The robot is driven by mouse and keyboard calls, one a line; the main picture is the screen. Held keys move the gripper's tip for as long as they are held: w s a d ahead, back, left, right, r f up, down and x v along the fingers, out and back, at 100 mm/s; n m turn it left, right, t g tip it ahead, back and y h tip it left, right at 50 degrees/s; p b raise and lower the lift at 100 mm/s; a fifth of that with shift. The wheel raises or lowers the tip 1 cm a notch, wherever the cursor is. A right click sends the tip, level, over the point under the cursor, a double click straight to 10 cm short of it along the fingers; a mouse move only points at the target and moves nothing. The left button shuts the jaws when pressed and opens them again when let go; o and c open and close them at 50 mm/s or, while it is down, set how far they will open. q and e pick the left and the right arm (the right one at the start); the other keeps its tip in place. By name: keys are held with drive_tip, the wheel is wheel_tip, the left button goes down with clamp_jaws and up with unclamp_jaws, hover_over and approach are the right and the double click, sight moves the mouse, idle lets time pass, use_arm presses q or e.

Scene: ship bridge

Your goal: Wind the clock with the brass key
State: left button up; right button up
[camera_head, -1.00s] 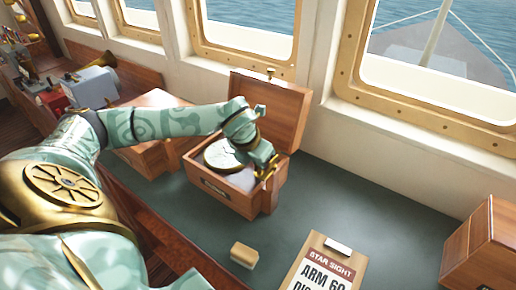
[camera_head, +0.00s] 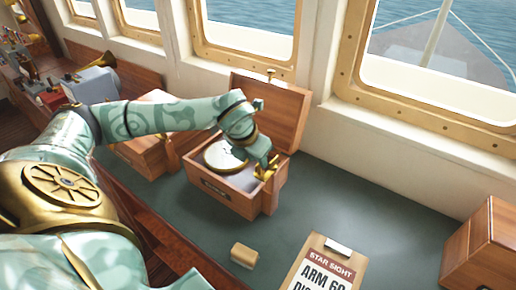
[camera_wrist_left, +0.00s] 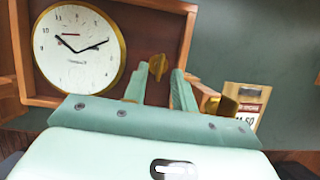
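The clock (camera_head: 222,155) has a white dial and a brass rim and sits face up in an open wooden box (camera_head: 222,196). In the left wrist view the clock (camera_wrist_left: 79,49) is at upper left. The brass key (camera_wrist_left: 157,66) shows just beyond my left fingertips, in the part of the box beside the clock. My left gripper (camera_wrist_left: 160,78) points down at the box with its fingers apart, one on each side of the key in that view. In the head view my left gripper (camera_head: 261,163) is over the box's right end. I cannot tell whether it touches the key. My right gripper is not in view.
The box lid (camera_head: 270,107) stands open at the back. A small wooden block (camera_head: 244,255) and a clipboard (camera_head: 325,262) lie in front. A wooden case (camera_head: 482,245) is at right. The green tabletop (camera_head: 375,200) between is clear. A second wooden box (camera_head: 140,150) is at left.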

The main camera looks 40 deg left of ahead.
use_arm(q)
drive_tip(key=v, duration=1.4)
drive_tip(key=shift+p, duration=0.45)
